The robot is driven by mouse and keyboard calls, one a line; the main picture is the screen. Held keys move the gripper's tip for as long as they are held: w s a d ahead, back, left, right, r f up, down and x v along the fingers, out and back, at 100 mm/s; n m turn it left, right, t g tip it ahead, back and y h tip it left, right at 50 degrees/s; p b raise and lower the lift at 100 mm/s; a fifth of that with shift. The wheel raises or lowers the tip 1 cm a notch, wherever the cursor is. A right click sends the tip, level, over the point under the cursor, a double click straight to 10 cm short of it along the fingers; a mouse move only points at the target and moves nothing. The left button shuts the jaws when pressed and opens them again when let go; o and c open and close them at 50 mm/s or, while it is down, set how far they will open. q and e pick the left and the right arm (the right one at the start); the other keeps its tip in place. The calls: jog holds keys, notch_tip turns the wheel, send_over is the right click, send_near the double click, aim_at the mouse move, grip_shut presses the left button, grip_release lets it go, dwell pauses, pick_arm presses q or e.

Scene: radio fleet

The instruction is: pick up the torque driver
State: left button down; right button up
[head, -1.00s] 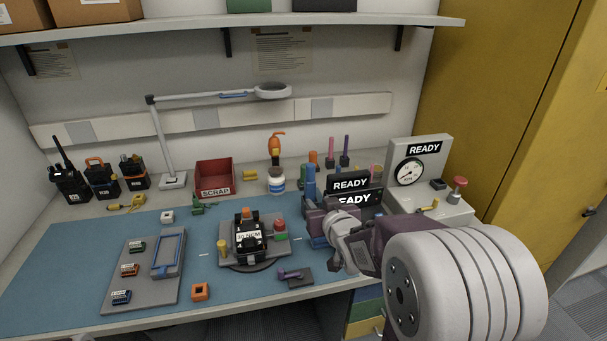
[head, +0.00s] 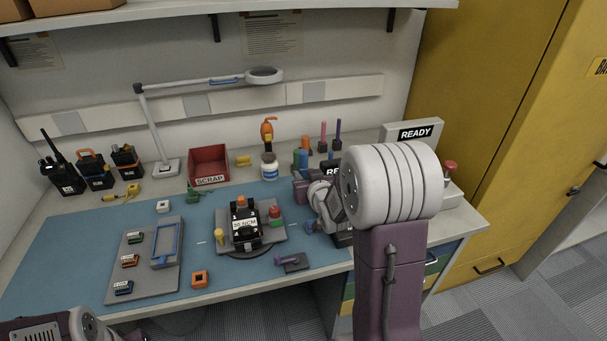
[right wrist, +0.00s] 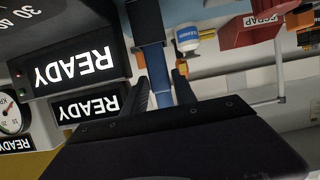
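I take the torque driver to be the tool with the upright blue handle (head: 303,158) near the READY displays at the back right of the bench. A blue shaft (right wrist: 157,62) also shows in the right wrist view, running between the fingers below a dark part. My right gripper (right wrist: 160,82) has its dark fingers apart on either side of this shaft; firm contact is not visible. In the head view the right gripper (head: 303,188) is at the bench beside the displays, partly hidden by my own arm. My left gripper is out of view; only part of that arm shows.
A fixture with a dark labelled unit (head: 243,228) stands on the blue mat (head: 75,245). A red SCRAP bin (head: 208,166) and white bottle (head: 269,168) are behind. READY displays (right wrist: 80,66) stand close beside the right gripper. The mat's left side is clear.

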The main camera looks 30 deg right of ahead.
aim_at(305, 174)
jog(key=x, duration=0.3)
jog(key=shift+w+f, duration=0.1)
jog(key=shift+w, duration=0.05)
jog(key=shift+c, duration=0.3)
grip_shut()
dwell(0.9)
